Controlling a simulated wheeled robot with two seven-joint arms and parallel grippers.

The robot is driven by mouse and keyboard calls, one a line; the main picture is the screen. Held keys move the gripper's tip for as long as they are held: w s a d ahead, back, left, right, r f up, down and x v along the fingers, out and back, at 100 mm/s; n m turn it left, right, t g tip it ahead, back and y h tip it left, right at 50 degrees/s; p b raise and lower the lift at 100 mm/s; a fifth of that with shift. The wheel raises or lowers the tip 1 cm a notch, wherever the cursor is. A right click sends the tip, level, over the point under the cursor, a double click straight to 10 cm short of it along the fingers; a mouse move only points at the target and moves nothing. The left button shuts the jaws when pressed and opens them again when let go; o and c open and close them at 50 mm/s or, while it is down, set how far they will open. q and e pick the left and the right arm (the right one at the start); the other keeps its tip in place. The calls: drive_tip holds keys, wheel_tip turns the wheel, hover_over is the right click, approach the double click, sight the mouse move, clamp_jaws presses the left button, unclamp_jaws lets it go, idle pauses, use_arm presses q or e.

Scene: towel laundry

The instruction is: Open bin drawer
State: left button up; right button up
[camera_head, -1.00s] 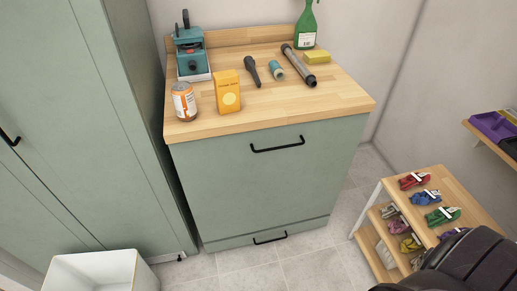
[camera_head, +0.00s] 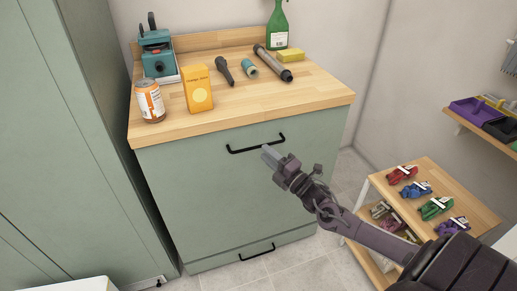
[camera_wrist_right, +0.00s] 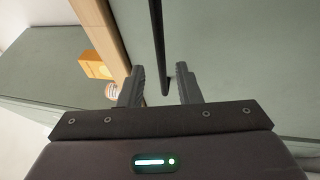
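The bin drawer is the large green front (camera_head: 215,195) of the cabinet under the wooden worktop. Its black bar handle (camera_head: 256,145) runs across near the top, and the drawer looks closed. My right gripper (camera_head: 268,152) is in front of the handle, just below it. In the right wrist view the two fingers of my right gripper (camera_wrist_right: 160,85) are apart, with the handle (camera_wrist_right: 158,45) running down into the space between them. I cannot tell whether they touch it. My left gripper is not in view.
A lower drawer handle (camera_head: 257,252) sits near the floor. The worktop (camera_head: 225,105) holds a can (camera_head: 150,102), an orange juice carton (camera_head: 197,88) and a green spray bottle (camera_head: 277,25). A small shelf unit (camera_head: 455,190) with gloves stands at the right, and a tall cabinet (camera_head: 60,140) at the left.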

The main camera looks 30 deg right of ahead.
sight(259, 147)
drive_tip(key=x, duration=0.5)
drive_tip(key=shift+f, duration=0.15)
clamp_jaws()
